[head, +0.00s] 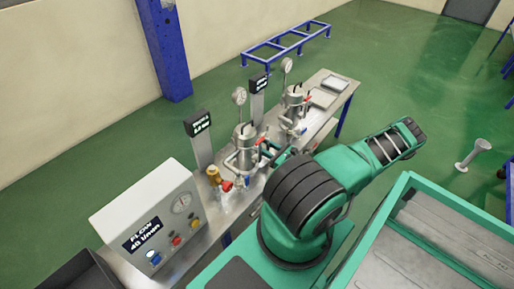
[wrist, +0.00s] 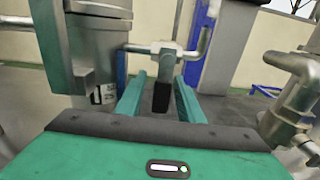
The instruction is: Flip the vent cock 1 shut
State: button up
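In the wrist view a grey cock body on a thin horizontal pipe carries a black-tipped lever (wrist: 161,96); it looks like a vent cock, though no number is readable. My gripper (wrist: 160,84) is open, with one teal finger on each side of the lever and visible gaps to both. The lever hangs down between the fingers. In the head view the nearer steel vessel (head: 245,158) stands on the bench, and the end of my gripper (head: 279,157) is just right of it, partly hidden by my arm.
The steel bench (head: 178,268) holds a flow box (head: 150,220), a brass fitting (head: 213,174) and a second vessel (head: 293,110). In the wrist view a large cylinder (wrist: 98,45) stands close left and bent piping (wrist: 290,95) close right, leaving little side room.

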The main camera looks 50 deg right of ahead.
jog(key=s, duration=1)
jog(key=shift+s+d, duration=0.35)
jog(key=shift+d, duration=0.05)
